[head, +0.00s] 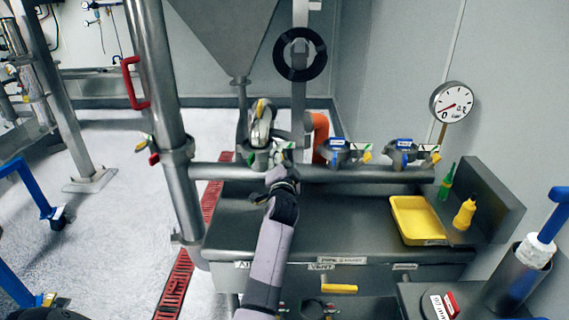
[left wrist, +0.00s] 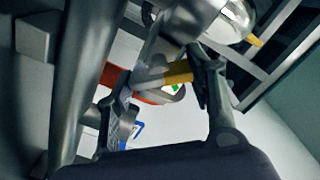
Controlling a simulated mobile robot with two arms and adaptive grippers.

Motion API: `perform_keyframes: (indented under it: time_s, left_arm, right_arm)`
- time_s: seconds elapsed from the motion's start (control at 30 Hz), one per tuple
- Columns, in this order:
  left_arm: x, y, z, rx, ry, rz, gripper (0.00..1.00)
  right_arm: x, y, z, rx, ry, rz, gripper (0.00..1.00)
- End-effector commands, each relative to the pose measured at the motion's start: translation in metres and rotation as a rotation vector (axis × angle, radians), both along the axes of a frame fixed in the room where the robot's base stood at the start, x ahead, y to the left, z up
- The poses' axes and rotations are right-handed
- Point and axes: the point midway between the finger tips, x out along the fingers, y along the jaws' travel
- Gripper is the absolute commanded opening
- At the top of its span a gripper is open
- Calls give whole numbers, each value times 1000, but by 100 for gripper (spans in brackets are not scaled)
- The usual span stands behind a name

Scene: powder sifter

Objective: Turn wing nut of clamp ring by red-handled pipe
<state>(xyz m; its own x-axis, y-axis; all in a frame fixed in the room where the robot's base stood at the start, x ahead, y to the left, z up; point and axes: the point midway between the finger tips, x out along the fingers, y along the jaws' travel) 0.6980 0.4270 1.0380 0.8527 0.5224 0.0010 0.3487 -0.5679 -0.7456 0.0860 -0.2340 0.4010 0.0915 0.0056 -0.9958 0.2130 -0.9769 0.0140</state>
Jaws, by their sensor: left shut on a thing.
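The upright steel pipe (head: 153,75) with a red handle (head: 132,82) stands at left in the head view. A clamp ring (head: 178,155) sits round it, with a small red and green wing nut (head: 148,148) on its left side. My left gripper (head: 278,172) is right of that pipe, at a clamp on the horizontal pipe, and partly hides this clamp. In the left wrist view my left gripper (left wrist: 168,95) is shut on a yellow and grey wing nut (left wrist: 180,72) between its fingers. My right gripper is in neither view.
More clamps (head: 345,152) line the horizontal pipe (head: 375,174) to the right. A grey hopper (head: 225,35) hangs above. The dark bench (head: 330,215) bears a yellow tray (head: 418,240) and bottles. A dial gauge (head: 452,102) stands at right. Open floor lies at left.

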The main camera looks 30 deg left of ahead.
Motion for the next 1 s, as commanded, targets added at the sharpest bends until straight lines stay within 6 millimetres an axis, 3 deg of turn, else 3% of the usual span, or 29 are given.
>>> perform_keyframes:
  time_s: [0.5,0.53,0.83,1.0]
  left_arm:
    - [-1,1,-3,-22,-7,2,22]
    - [-1,1,-3,-21,-6,2,50]
    - [0,0,-1,-19,-9,2,70]
    - [0,0,-1,-19,-9,1,70]
  right_arm:
    - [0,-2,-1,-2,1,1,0]
    - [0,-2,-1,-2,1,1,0]
    - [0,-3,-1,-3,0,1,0]
    - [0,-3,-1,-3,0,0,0]
